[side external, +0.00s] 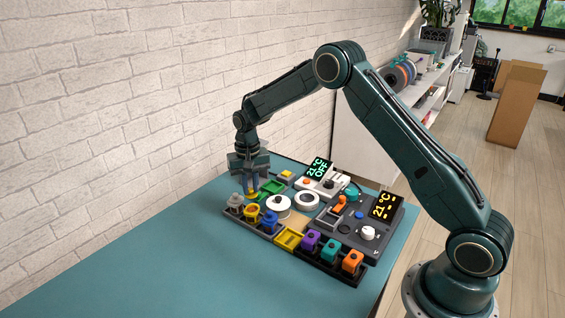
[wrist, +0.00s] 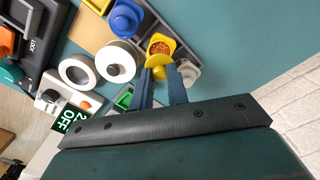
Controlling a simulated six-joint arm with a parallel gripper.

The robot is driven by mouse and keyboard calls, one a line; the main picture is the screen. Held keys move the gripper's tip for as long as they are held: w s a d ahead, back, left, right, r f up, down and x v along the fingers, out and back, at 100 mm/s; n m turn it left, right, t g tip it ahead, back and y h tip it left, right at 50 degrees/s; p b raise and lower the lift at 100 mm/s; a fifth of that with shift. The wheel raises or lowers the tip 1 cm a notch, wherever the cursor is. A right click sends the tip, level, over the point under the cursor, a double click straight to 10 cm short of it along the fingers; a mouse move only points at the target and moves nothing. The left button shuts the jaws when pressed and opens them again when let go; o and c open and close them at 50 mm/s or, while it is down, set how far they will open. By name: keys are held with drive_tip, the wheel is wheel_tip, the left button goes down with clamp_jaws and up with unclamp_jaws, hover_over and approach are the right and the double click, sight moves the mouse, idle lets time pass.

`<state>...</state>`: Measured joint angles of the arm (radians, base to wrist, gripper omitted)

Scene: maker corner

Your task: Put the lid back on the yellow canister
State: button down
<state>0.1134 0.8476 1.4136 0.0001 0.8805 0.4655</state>
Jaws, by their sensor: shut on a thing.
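The yellow canister (wrist: 167,39) stands open in the wrist view, with reddish-orange grains inside. It also shows in the side view (side external: 252,212), in the row at the left end of the dark tray. My gripper (wrist: 161,84) is shut on the yellow lid (wrist: 157,61). The lid lies beside the canister's opening in the wrist view, overlapping its near edge. In the side view my gripper (side external: 251,190) points down just behind the canister. I cannot tell whether lid and canister touch.
A blue canister (wrist: 124,18) and a grey one (wrist: 188,71) flank the yellow canister closely. A white round piece (side external: 278,206) and a white ring (side external: 307,200) lie behind. Purple (side external: 310,241), teal (side external: 329,250) and orange (side external: 352,261) canisters stand farther right. The front-left tabletop is clear.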

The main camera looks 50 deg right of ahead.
sight(251, 193)
drive_tip(key=shift+f, duration=2.25)
drive_tip(key=shift+f, duration=0.2)
idle(0.6)
drive_tip(key=c, duration=0.8)
unclamp_jaws()
drive_tip(key=shift+r, duration=0.1)
drive_tip(key=shift+r, duration=3.4)
drive_tip(key=shift+c, duration=0.5)
clamp_jaws()
